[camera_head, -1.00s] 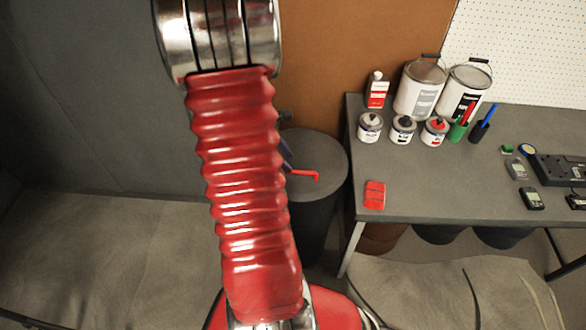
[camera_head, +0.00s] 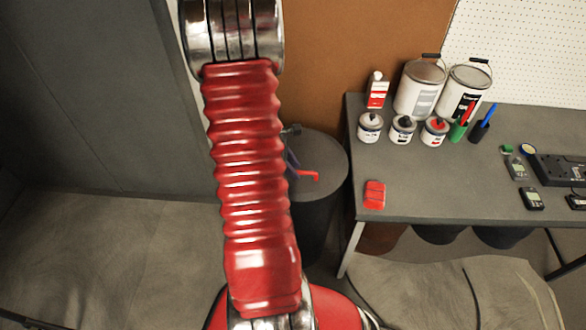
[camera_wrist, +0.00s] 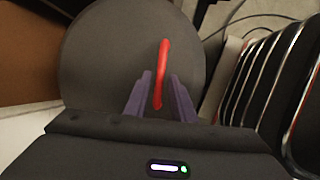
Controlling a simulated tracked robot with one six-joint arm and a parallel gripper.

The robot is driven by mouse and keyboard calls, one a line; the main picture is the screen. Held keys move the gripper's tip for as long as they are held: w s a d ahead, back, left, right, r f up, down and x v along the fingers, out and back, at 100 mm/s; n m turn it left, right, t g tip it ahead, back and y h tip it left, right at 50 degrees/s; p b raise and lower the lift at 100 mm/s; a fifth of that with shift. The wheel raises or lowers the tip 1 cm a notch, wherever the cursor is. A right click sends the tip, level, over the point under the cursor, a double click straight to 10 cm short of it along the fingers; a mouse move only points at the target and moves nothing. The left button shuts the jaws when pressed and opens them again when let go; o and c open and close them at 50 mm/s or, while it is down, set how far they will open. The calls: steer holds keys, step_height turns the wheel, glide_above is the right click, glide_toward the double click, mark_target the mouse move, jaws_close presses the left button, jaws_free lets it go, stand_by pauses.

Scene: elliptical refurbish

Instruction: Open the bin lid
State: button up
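The bin (camera_head: 323,222) is a dark grey cylinder left of the table, with its round lid (camera_head: 325,150) flat on top. A red handle (camera_head: 308,176) sits on the lid. In the wrist view the lid (camera_wrist: 100,55) fills the upper middle and the red handle (camera_wrist: 161,72) stands out from it. My gripper (camera_wrist: 159,82) has its two purple fingers apart, one on each side of the handle's near end. I cannot tell whether the fingers touch it. In the head view my red arm hides the lid's left part and most of the gripper.
A grey table (camera_head: 450,190) stands close at the bin's right, with paint cans (camera_head: 420,88), small tins (camera_head: 403,128), a red block (camera_head: 374,194) and meters (camera_head: 531,198). A brown panel (camera_head: 330,50) is behind the bin. Floor at left is clear.

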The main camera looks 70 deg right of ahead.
jaws_close()
steer(key=shift+a, duration=0.25)
steer(key=shift+d, duration=0.1)
steer(key=shift+d+r, duration=0.1)
steer(key=shift+r, duration=0.05)
